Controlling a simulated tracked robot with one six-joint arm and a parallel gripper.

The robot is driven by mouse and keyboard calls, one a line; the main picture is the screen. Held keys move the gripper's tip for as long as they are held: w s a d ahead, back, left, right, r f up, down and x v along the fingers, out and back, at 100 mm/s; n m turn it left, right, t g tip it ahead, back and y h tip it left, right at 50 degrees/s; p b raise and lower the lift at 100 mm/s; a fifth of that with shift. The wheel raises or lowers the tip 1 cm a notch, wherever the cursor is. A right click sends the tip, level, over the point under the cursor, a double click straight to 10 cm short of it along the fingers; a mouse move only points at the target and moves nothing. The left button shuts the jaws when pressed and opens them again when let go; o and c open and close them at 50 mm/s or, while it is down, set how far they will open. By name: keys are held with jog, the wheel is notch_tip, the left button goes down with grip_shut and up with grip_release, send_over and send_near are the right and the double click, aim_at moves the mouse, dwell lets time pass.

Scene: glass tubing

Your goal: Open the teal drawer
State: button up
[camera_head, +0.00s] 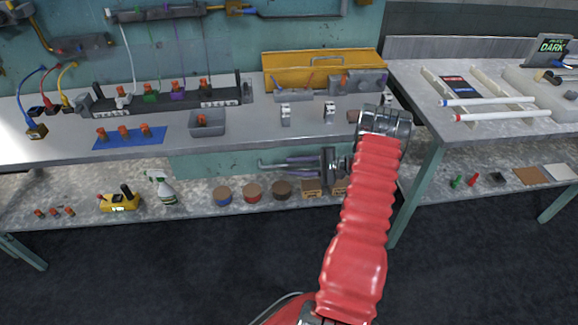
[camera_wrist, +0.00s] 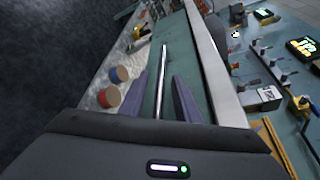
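The teal drawer (camera_head: 205,165) is under the left bench top in the head view, and its front looks flush below the bench edge. In the wrist view the teal front (camera_wrist: 177,55) fills the middle, with a long metal handle bar (camera_wrist: 163,60) across it. My gripper (camera_head: 272,163) is low in front of the drawer in the head view, partly behind my red arm. In the wrist view my gripper (camera_wrist: 160,82) is open, with one dark purple finger on each side of the bar. The bar lies between the fingers, with gaps on both sides. I cannot tell how deep it sits.
The bench top edge (camera_wrist: 212,70) runs close beside the gripper. On the lower shelf are a spray bottle (camera_head: 160,187), a yellow tool (camera_head: 120,201) and several round spools, including a red one (camera_head: 252,192). A second bench (camera_head: 480,80) stands right. Dark floor in front is clear.

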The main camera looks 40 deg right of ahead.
jog(key=shift+x, duration=1.35)
grip_shut()
